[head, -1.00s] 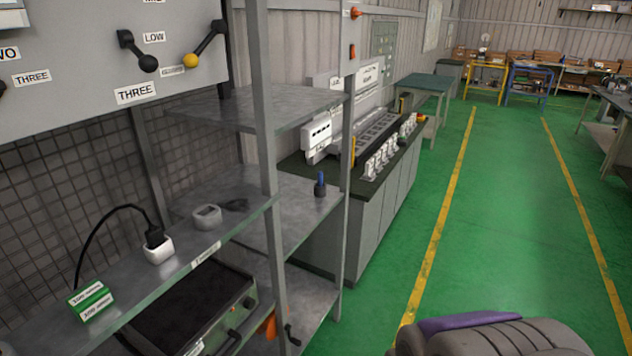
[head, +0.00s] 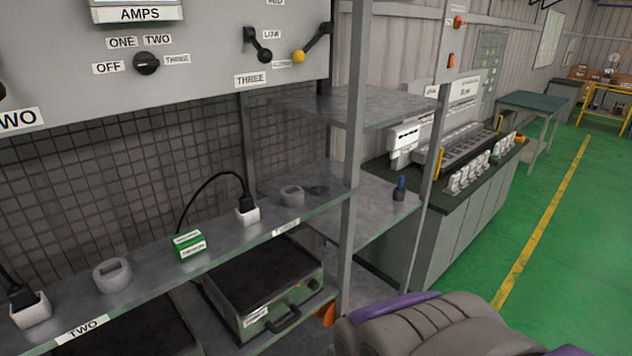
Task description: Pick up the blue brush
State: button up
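No fingers of my gripper show in the head view. A grey rounded part with purple trim at the bottom right is part of my own body.
A shelf post (head: 352,150) stands left of the brush and another post (head: 426,170) stands right. An upper shelf (head: 350,107) hangs above it. A green box (head: 189,244) and white sockets lie on the long shelf at left. Green floor (head: 560,290) is open at right.

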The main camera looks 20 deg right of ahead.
aim_at(401, 180)
jog(key=i+l+u, duration=0.1)
jog(key=l+u, duration=0.3)
jog(key=l, duration=0.15)
jog(key=l+u, duration=0.4)
jog(key=l, duration=0.15)
jog(key=l+u, duration=0.45)
jog(key=k+l+u, duration=0.1)
jog(key=l+u, duration=0.3)
jog(key=l, duration=0.25)
jog(key=k+l, duration=0.15)
jog(key=l, duration=0.25)
jog(key=k+l, duration=0.1)
jog(key=l, duration=0.35)
jog(key=k+l+u, duration=0.1)
jog(key=l, duration=0.3)
jog(key=k+l, duration=0.2)
jog(key=l, duration=0.25)
jog(key=k+l+u, duration=0.1)
jog(key=l, duration=0.3)
jog(key=k+l, duration=0.2)
jog(key=l, duration=0.2)
jog(key=k+l, duration=0.15)
jog(key=l, duration=0.25)
jog(key=k+l+u, duration=0.1)
jog(key=l, duration=0.3)
jog(key=k, duration=0.05)
